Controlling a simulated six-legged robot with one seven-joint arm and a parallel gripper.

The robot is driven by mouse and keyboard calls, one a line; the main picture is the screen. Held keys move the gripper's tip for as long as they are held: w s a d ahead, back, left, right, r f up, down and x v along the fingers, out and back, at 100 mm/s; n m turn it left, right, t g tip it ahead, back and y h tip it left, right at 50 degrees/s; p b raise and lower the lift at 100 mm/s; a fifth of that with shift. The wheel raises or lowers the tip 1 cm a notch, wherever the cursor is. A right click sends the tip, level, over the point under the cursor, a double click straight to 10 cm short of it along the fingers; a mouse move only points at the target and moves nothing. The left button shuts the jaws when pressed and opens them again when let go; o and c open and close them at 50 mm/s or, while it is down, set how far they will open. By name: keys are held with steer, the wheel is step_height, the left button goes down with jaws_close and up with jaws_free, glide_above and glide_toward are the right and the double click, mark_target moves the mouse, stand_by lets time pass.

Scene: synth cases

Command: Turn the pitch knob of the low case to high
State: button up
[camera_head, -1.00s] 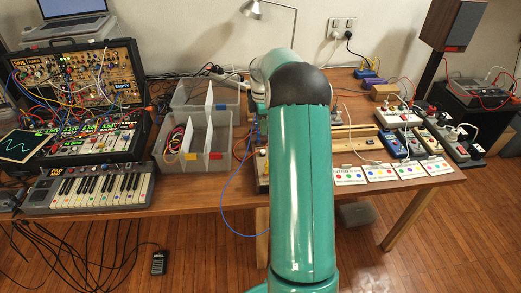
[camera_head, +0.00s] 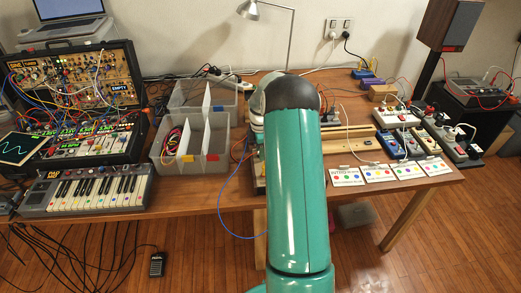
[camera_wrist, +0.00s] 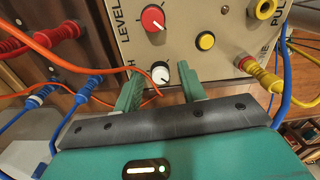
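In the wrist view a beige panel (camera_wrist: 200,50) carries a small white knob (camera_wrist: 160,73) with a dark pointer line. The label beside this knob is mostly hidden; an "H" shows, so it looks like the pitch knob. My gripper (camera_wrist: 162,84) is open, its two green fingers on either side of the white knob, with a visible gap to each. Depth and contact are hard to tell. A red knob (camera_wrist: 153,18) marked LEVEL sits above. In the head view my arm hides the gripper and this panel; I cannot tell which case bears it.
A yellow button (camera_wrist: 205,41) and a plugged yellow jack (camera_wrist: 247,65) sit right of the knob. An orange cable (camera_wrist: 75,66) passes close to the left finger. In the head view, divided bins (camera_head: 192,150), a keyboard (camera_head: 88,190) and patched synth cases (camera_head: 85,140) stand left.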

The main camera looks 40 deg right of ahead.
jaws_close()
